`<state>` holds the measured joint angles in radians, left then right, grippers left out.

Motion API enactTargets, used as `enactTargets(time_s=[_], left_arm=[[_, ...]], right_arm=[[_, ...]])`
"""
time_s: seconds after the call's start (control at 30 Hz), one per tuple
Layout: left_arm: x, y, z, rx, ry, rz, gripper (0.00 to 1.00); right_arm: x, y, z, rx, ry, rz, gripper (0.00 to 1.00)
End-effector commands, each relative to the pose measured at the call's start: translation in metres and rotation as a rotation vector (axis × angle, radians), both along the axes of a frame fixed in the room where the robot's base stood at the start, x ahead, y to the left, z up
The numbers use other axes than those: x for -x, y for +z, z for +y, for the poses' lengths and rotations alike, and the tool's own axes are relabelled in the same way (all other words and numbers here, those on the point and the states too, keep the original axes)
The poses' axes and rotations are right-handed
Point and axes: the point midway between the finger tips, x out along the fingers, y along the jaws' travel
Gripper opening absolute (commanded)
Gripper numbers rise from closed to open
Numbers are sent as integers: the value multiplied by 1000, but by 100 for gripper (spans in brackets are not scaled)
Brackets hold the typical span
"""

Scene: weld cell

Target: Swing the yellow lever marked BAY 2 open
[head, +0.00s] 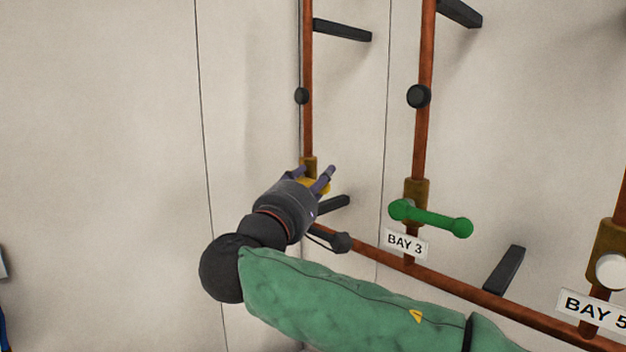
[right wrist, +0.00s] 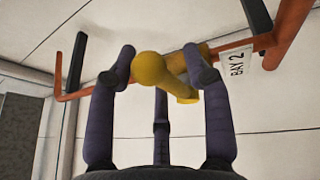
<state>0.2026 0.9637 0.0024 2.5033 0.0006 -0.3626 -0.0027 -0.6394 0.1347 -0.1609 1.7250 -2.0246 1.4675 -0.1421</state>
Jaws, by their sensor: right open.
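The yellow lever shows in the head view (head: 320,188), partly hidden behind my right gripper (head: 315,173). In the right wrist view the yellow lever (right wrist: 150,70) shows its round end toward the camera, between the spread fingers of my right gripper (right wrist: 158,62). The fingers are open and not closed on it; whether any finger touches it I cannot tell. The BAY 2 label (right wrist: 237,64) is to the right of the lever in the wrist view. In the head view that label is hidden. My left gripper is not in view.
A green lever (head: 431,217) with the BAY 3 label (head: 405,243) is on the pipe to the right. The BAY 5 label (head: 595,309) is farther right. Dark brackets (head: 343,30) and a dark knob (head: 302,96) stick out nearby.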

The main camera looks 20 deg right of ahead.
Motion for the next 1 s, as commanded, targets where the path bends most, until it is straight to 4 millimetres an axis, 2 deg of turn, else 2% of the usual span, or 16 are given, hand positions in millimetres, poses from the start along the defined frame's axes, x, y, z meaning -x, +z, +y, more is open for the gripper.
enactTargets(time_s=[0.17,0.2,0.37,1.0], left_arm=[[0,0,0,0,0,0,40],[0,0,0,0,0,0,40],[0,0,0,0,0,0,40],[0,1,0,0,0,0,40]], right_arm=[[0,0,0,0,0,0,50],[0,0,0,0,0,0,44],[0,-1,0,0,1,2,0],[1,-3,-1,3,3,17,0]])
